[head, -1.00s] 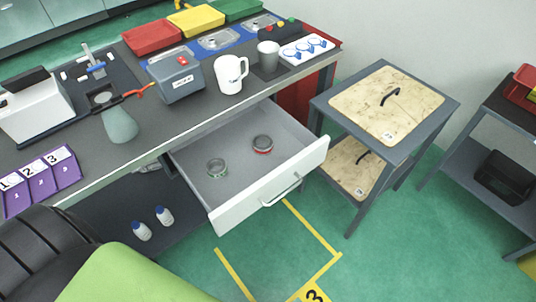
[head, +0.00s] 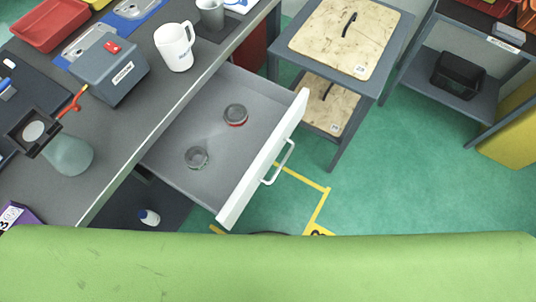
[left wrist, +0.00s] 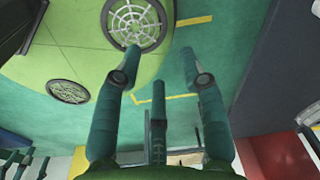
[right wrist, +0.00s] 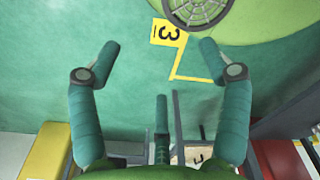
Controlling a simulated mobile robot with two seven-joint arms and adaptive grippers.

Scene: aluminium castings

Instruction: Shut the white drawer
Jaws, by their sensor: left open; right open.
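The white drawer (head: 262,165) is pulled well out from under the grey workbench in the head view. Its front panel carries a pale bar handle (head: 281,162). Two small round tins lie inside, one with a red band (head: 235,114) and one with a greenish band (head: 196,157). My left gripper (left wrist: 166,62) is open and empty above the green floor in the left wrist view. My right gripper (right wrist: 160,55) is open and empty over the floor in the right wrist view. Neither gripper shows in the head view, and neither touches the drawer.
A side table (head: 345,40) with wooden boards stands right of the drawer. A shelf (head: 460,85) is farther right. Green floor before the drawer is open.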

